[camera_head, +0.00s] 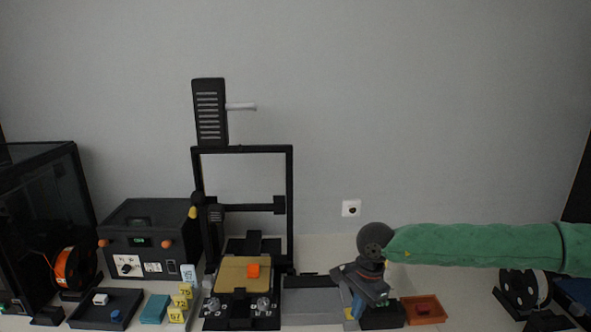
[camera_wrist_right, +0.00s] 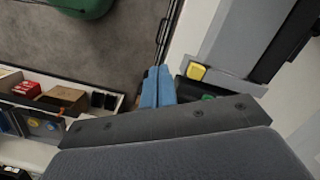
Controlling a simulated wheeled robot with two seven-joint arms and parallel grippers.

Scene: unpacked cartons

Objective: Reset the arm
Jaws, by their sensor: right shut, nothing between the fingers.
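My right arm, in a green sleeve, comes in from the right edge of the head view. Its gripper (camera_head: 357,306) points down over the front of the table, right of the 3D printer. In the right wrist view its two blue fingers (camera_wrist_right: 158,87) lie together, with nothing seen between them. A small yellow piece (camera_wrist_right: 196,71) shows just to the right of the fingertips, apart from them. My left gripper is not in either view.
An orange-red tray (camera_head: 423,311) and a dark spool (camera_head: 523,290) are to the right. A black control box (camera_head: 150,240) and dark tray (camera_head: 84,313) are at left.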

